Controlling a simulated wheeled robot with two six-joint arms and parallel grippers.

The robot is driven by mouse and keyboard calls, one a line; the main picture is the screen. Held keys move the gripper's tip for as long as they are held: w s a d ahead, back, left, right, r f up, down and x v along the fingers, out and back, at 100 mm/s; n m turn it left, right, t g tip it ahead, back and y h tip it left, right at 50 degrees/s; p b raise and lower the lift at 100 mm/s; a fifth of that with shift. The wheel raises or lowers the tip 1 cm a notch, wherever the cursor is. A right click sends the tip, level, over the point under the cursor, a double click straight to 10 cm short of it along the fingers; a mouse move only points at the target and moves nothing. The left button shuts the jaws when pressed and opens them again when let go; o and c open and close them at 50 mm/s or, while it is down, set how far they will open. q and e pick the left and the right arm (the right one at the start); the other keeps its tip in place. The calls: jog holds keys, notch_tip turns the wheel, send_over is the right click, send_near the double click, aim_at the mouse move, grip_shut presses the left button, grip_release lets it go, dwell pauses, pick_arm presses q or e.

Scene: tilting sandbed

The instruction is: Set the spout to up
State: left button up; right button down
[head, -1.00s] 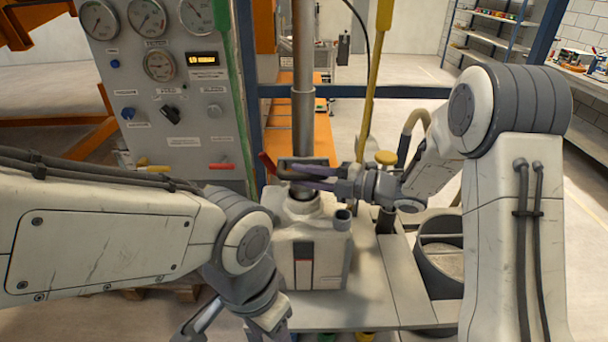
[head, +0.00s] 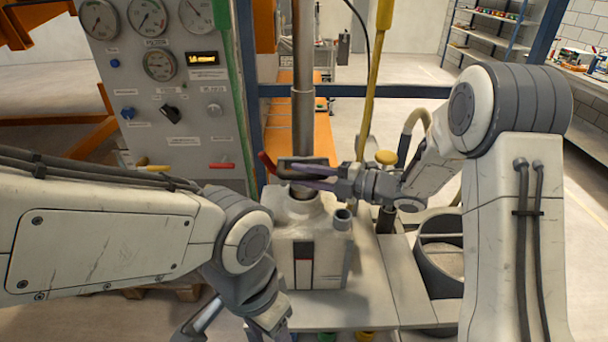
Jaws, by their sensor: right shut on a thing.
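A dark fitting that looks like the spout (head: 290,163) sits at the foot of the vertical metal pipe (head: 303,115), just above the neck of a pale tank (head: 312,240). A red lever end (head: 267,162) sticks out to its left. My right gripper (head: 308,178) reaches in from the right, its purple fingers shut on the dark fitting and partly hiding it. The fitting looks roughly level; its exact setting is hard to tell. My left gripper (head: 195,322) hangs low at the bottom edge, partly cut off and away from the tank.
A gauge panel (head: 165,95) with knobs stands at the left. A yellow pole (head: 375,85) and a yellow knob (head: 386,157) are right of the pipe. A grey round bin (head: 440,275) stands at the right. The pale bench top (head: 375,285) has bare room beside the tank.

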aim_at(304, 116)
jog(key=shift+r, duration=0.1)
dwell(0.4)
notch_tip(304, 116, up, 14)
jog(key=p, duration=0.4)
jog(key=shift+f, duration=0.25)
jog(key=shift+w+r, duration=0.1)
jog(key=shift+r, duration=0.1)
jog(key=c, duration=0.9)
grip_release()
jog(key=shift+o, duration=1.1)
jog(key=shift+f, duration=0.15)
